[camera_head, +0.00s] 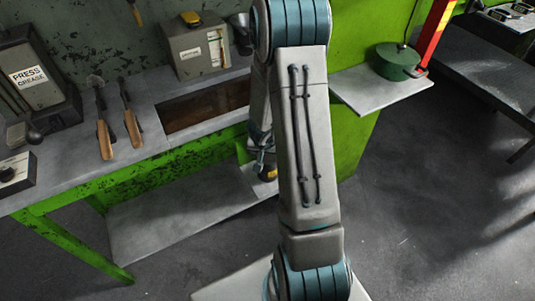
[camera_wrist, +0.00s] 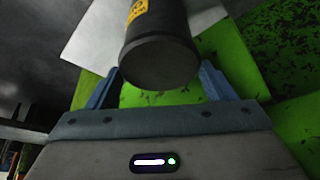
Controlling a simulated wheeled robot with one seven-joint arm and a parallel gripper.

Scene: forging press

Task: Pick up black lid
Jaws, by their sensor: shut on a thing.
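A black cylinder (camera_wrist: 160,55) with a yellow label fills the upper middle of the wrist view. Its flat round end faces the camera, and I cannot tell whether this end is the black lid itself. My gripper (camera_wrist: 160,72) has its blue fingers on both sides of the cylinder and is shut on it. In the head view my gripper (camera_head: 262,163) is low by the green bench front, partly behind my arm. The cylinder shows there as a small dark and yellow shape (camera_head: 268,174) just under the gripper. Its far end is hidden.
A grey bench top (camera_head: 75,160) on a green frame holds two wooden-handled tools (camera_head: 118,118) and a press grease box (camera_head: 35,80). A pale lower shelf (camera_head: 165,220) runs beneath. A green pot (camera_head: 394,62) stands on a side shelf (camera_head: 375,95).

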